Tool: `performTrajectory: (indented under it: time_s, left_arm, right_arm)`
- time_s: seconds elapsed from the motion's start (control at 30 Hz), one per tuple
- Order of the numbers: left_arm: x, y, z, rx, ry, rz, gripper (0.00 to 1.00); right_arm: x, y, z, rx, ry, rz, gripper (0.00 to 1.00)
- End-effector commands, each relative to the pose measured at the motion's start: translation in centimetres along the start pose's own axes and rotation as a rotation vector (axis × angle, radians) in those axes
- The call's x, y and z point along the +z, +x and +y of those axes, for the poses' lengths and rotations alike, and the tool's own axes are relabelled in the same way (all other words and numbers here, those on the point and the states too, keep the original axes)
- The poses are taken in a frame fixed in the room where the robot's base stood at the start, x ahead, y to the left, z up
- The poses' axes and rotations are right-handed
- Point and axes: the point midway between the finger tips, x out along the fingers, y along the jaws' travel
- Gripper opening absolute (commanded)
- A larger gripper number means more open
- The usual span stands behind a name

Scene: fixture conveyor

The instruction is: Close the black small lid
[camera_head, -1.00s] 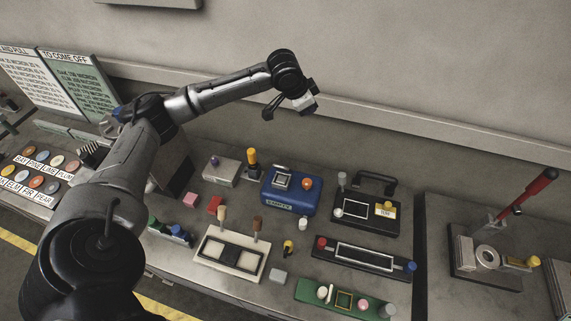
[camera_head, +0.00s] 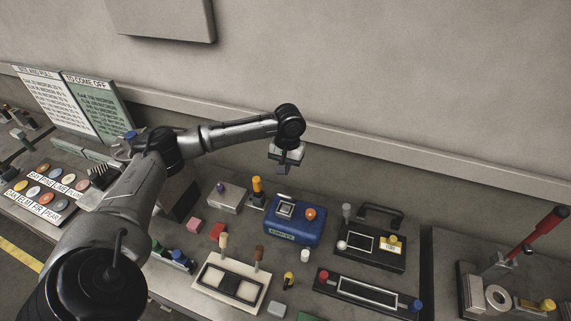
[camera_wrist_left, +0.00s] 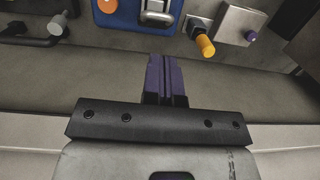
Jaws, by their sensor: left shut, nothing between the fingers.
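My left gripper (camera_head: 284,172) hangs over the back of the bench, behind and above the blue box (camera_head: 293,221), touching nothing. In the left wrist view its purple fingers (camera_wrist_left: 165,80) are shut together and empty. No part is plainly marked as the black small lid. A dark flat panel (camera_head: 182,203) stands tilted left of the grey box; it also shows in the wrist view (camera_wrist_left: 290,18). A black case (camera_head: 366,257) with a black handle (camera_head: 382,212) stands right of the blue box. My right gripper is not in view.
An orange-yellow knob (camera_head: 257,185) rises between the grey box (camera_head: 226,196) and the blue box. A cream tray (camera_head: 205,282) with two levers and a long black fixture (camera_head: 340,294) stand in front. A red lever (camera_head: 540,230) stands far right.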

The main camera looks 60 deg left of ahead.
Motion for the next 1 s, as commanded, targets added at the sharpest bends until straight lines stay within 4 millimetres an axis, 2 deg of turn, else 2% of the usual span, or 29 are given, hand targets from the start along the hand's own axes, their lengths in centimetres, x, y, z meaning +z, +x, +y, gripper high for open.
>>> performTrajectory:
  time_s: [0.1,0.3,0.5,0.7,1.0]
  left_arm:
    - [0.0,2.4,0.0,-0.002,0.000,-0.002,0.00]
    - [0.1,6.0,0.0,-0.001,0.001,-0.002,0.00]
    - [0.0,8.4,0.0,-0.001,0.002,0.000,0.00]
    - [0.0,9.7,0.0,0.001,0.003,0.001,0.00]
    - [0.0,10.1,0.0,0.000,0.003,0.002,0.00]
  right_arm:
    - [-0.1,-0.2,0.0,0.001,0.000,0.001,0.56]
    - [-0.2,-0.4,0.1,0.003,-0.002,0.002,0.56]
    - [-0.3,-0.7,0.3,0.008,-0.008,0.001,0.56]
    - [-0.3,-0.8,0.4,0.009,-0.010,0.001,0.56]
    - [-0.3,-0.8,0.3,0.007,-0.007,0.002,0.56]
